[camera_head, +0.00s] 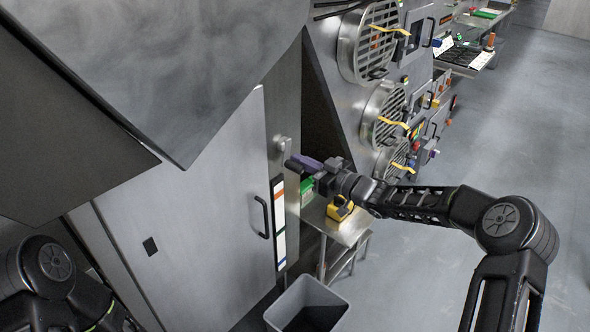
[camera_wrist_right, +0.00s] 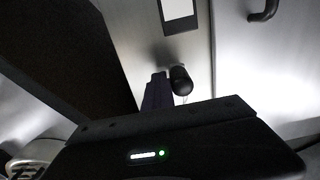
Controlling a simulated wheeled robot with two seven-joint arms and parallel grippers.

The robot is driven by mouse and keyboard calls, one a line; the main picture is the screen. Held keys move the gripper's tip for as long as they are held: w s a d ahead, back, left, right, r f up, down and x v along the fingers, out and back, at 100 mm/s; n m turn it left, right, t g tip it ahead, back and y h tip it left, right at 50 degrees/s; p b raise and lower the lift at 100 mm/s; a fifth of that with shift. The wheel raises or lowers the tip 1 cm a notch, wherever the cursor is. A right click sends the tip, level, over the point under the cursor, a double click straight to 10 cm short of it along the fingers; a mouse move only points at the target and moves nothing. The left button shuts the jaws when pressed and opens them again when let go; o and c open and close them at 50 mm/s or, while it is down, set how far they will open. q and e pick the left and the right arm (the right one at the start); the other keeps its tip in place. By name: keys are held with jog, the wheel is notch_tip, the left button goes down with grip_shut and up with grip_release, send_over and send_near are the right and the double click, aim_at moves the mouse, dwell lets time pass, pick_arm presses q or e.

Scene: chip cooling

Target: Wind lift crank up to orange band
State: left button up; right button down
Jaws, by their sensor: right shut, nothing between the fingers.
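A metal lift crank fitting (camera_head: 282,143) sits on the steel cabinet wall above a tall gauge strip. The strip (camera_head: 279,240) is white in a dark frame, with an orange band near its top and green and blue bands lower down. My right gripper (camera_head: 297,162) is shut and empty, its purple fingers pointing at the wall beside the crank. In the right wrist view, a black knob (camera_wrist_right: 181,80), likely the crank's handle, stands close beside the fingers (camera_wrist_right: 157,92); I cannot tell if they touch. No level marker is readable. My left gripper is out of view; only its arm shows lower left.
A cabinet door with a black handle (camera_head: 262,217) is left of the strip. A small steel table (camera_head: 345,232) with a yellow object (camera_head: 339,208) and a green object (camera_head: 306,190) stands below the gripper. A grey bin (camera_head: 338,296) is in front. Floor at right is clear.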

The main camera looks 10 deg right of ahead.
jog(key=shift+s+a+r+b, duration=0.15)
jog(key=shift+s+a+b, duration=0.3)
jog(key=shift+s+a, duration=0.4)
jog(key=shift+s+a+r+b, duration=0.1)
jog(key=shift+s+a+b, duration=0.3)
jog(key=shift+s+a, duration=0.45)
jog(key=shift+w+a, duration=0.15)
jog(key=shift+a, duration=0.1)
jog(key=shift+r, duration=0.15)
jog(key=shift+s+a+r+p, duration=0.15)
jog(key=shift+r+p, duration=0.2)
jog(key=shift+r, duration=0.3)
jog(key=shift+s+a+r+p, duration=0.1)
jog(key=shift+a+r+p, duration=0.15)
jog(key=shift+r, duration=0.4)
jog(key=shift+s+a+r+p, duration=0.1)
jog(key=shift+r+p, duration=0.3)
jog(key=shift+r, duration=0.25)
jog(key=shift+s+a+r, duration=0.15)
jog(key=shift+s+r, duration=0.15)
jog(key=shift+r, duration=0.1)
jog(key=shift+f, duration=0.1)
